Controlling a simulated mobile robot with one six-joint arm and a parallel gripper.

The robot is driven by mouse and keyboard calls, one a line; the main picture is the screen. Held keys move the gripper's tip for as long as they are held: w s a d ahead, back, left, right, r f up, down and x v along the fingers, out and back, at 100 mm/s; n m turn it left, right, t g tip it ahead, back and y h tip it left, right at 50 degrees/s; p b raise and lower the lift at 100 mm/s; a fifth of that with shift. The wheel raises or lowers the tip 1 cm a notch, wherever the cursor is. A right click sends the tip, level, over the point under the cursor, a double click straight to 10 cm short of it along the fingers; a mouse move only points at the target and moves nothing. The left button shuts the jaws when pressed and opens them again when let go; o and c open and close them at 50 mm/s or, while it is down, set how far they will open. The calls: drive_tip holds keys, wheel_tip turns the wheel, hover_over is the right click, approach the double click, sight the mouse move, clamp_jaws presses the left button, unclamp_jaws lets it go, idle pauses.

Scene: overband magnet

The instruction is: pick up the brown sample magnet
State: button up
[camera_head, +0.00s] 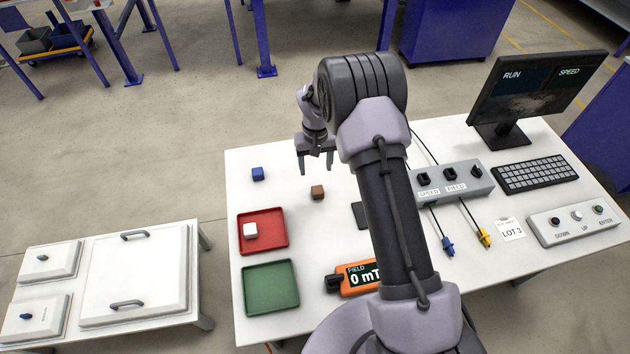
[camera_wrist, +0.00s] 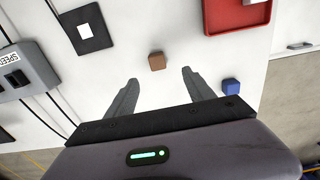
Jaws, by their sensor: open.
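The brown sample magnet (camera_head: 317,192) is a small brown cube on the white table, right of the blue cube (camera_head: 257,174). In the wrist view the brown magnet (camera_wrist: 156,61) lies beyond the fingertips, between the lines of the two fingers. My gripper (camera_head: 316,172) is open and empty, pointing down above the table close to the brown magnet. In the wrist view its two fingers (camera_wrist: 160,76) are spread wide apart. The blue cube (camera_wrist: 231,87) shows just right of the right finger.
A red tray (camera_head: 269,243) holding a white cube (camera_head: 250,231) and a green tray (camera_head: 271,302) stand at the table's left. An orange field meter (camera_head: 359,280) reads 0 mT. A grey switch box (camera_head: 452,183) and monitor (camera_head: 535,95) stand right. White table surface around the brown magnet is clear.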

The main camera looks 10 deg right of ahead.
drive_tip(key=b, duration=0.1)
hover_over(318, 190)
drive_tip(key=f, duration=0.5)
drive_tip(key=a+f, duration=0.1)
drive_tip(key=f, duration=0.2)
drive_tip(key=shift+s, duration=0.15)
drive_tip(key=shift+s+d+f+b, duration=0.15)
drive_tip(key=shift+f+b, duration=0.2)
drive_tip(key=shift+f, duration=0.25)
drive_tip(key=f, duration=0.1)
drive_tip(key=f+b, duration=0.1)
drive_tip(key=f, duration=0.3)
drive_tip(key=shift+w+d, duration=0.3)
drive_tip(key=shift+w, duration=0.1)
drive_tip(key=shift+c, duration=0.4)
clamp_jaws()
drive_tip(key=shift+r, duration=0.15)
